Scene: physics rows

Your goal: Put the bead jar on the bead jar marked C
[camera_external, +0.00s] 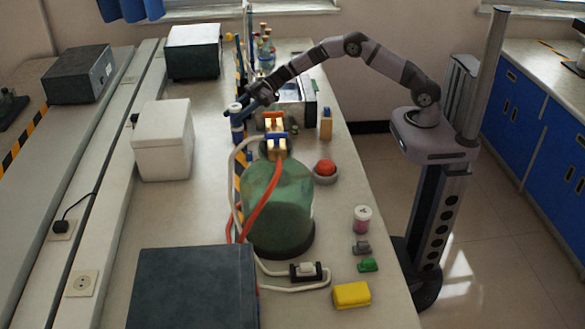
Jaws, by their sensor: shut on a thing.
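My gripper (246,108) is at the far part of the bench, reaching in from the right. It is shut on a small blue jar with a pale lid (236,107). Blue also shows directly below it (237,133); I cannot tell whether this is a second jar under it or touching it. A pink jar with a white lid (362,219) stands upright near the bench's right edge, apart from my gripper. No letter C is readable on any jar at this size.
A large green bottle (278,205) with red and white tubing stands mid-bench. Near it are a red ball in a grey dish (325,170), a yellow-and-blue block (326,124) and a white box (162,140). A yellow block (352,294) and dark box (194,288) lie in front.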

